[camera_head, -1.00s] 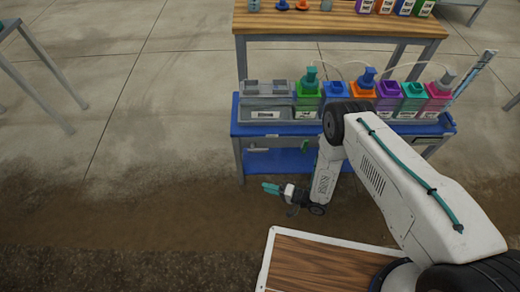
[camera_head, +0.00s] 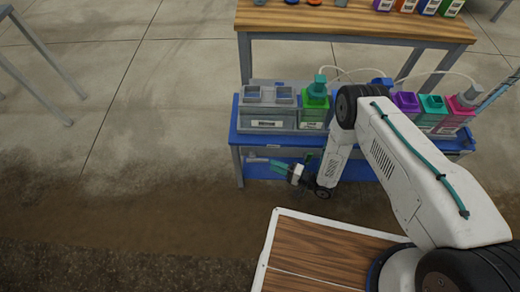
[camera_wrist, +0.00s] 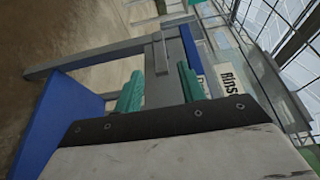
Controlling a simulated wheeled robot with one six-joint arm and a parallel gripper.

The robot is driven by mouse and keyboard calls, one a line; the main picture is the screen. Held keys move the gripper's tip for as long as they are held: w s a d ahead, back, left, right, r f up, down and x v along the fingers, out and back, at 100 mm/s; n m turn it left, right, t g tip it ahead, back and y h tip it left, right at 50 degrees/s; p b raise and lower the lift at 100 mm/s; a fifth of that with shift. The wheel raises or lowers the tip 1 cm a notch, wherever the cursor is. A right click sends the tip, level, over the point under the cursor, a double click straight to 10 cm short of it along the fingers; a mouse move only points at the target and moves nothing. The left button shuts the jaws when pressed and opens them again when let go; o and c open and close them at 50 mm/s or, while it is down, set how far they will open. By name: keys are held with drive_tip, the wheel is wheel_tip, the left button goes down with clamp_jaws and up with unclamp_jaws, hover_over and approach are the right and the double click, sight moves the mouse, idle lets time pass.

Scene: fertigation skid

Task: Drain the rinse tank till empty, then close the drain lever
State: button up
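The rinse tank (camera_head: 267,125) is a grey, clear-walled box with a white label at the left end of the blue skid. Its label, partly readable as "RINS", shows in the wrist view (camera_wrist: 228,83). The water level cannot be made out. The grey drain lever (camera_head: 257,160) is on the skid's front below the tank and looks roughly level. In the wrist view the lever (camera_wrist: 162,57) lies ahead, between the lines of the two teal fingers. My gripper (camera_head: 280,167) is just right of the lever; in the wrist view (camera_wrist: 159,82) its fingers are apart and empty.
The blue skid (camera_head: 236,122) carries several coloured bottles with hoses right of the tank, partly hidden by my arm. A wooden bench (camera_head: 350,22) stands behind. A grey table frame (camera_head: 45,58) is at left. The floor between is clear.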

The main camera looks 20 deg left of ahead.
sight(260, 160)
drive_tip(key=shift+w+a, duration=0.1)
drive_tip(key=shift+w, duration=0.2)
drive_tip(key=a, duration=0.2)
drive_tip(key=w+a, duration=0.1)
drive_tip(key=a, duration=0.4)
drive_tip(key=shift+w+a, duration=0.15)
drive_tip(key=shift+a, duration=0.25)
clamp_jaws()
